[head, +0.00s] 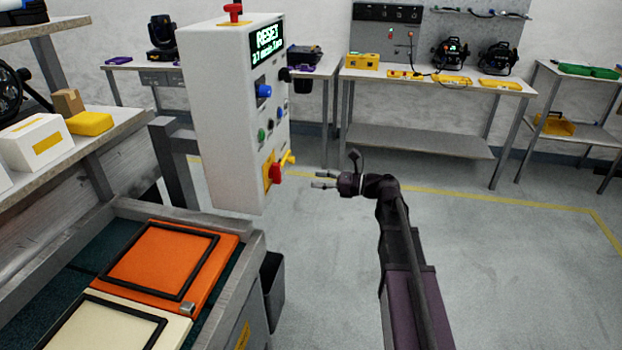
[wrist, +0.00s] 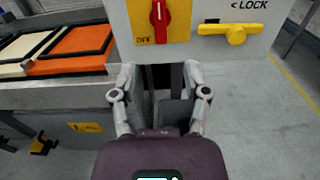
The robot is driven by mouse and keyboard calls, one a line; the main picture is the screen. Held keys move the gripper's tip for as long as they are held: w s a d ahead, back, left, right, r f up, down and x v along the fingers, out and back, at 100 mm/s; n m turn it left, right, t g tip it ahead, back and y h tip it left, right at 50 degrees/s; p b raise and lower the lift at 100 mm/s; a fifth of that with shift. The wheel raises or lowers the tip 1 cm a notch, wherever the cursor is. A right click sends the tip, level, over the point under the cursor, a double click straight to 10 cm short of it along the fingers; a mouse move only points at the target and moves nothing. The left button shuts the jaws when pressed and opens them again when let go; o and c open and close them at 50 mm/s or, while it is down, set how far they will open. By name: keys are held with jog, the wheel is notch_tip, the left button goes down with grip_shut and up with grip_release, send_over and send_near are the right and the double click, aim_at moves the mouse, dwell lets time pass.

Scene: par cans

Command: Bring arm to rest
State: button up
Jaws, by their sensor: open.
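My gripper (head: 325,180) is at the end of my raised arm, in front of and to the right of the white control box in the head view. In the wrist view my gripper (wrist: 160,80) has its two fingers spread apart, with nothing between them. The control box (head: 222,120) shows a lit RESET screen, several knobs and a red switch on a yellow plate. In the wrist view the red switch (wrist: 159,20) is just beyond and above the fingertips, and a yellow handle (wrist: 236,34) near the word LOCK is to its right. I see no contact between fingers and box.
An orange panel (head: 160,262) and a cream panel (head: 120,325) lie in a tray at lower left. A shelf (head: 95,160) with boxes stands at left. A workbench (head: 430,82) with lamps is at the back. The floor to the right is clear.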

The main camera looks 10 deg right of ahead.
dwell(0.4)
jog(key=s+a+f+n+g+h, duration=0.35)
jog(key=s+f+n+h, duration=0.45)
jog(key=s+f+n, duration=0.4)
jog(key=s+d+f+n+g+h, duration=0.3)
jog(key=s+d+f+n+h, duration=0.45)
jog(key=n+h, duration=0.2)
notch_tip(320, 180, up, 21)
jog(key=p, duration=2)
jog(key=shift+s+d+n, duration=0.35)
jog(key=shift+d, duration=0.05)
jog(key=shift+y, duration=0.25)
jog(key=shift+c, duration=0.2)
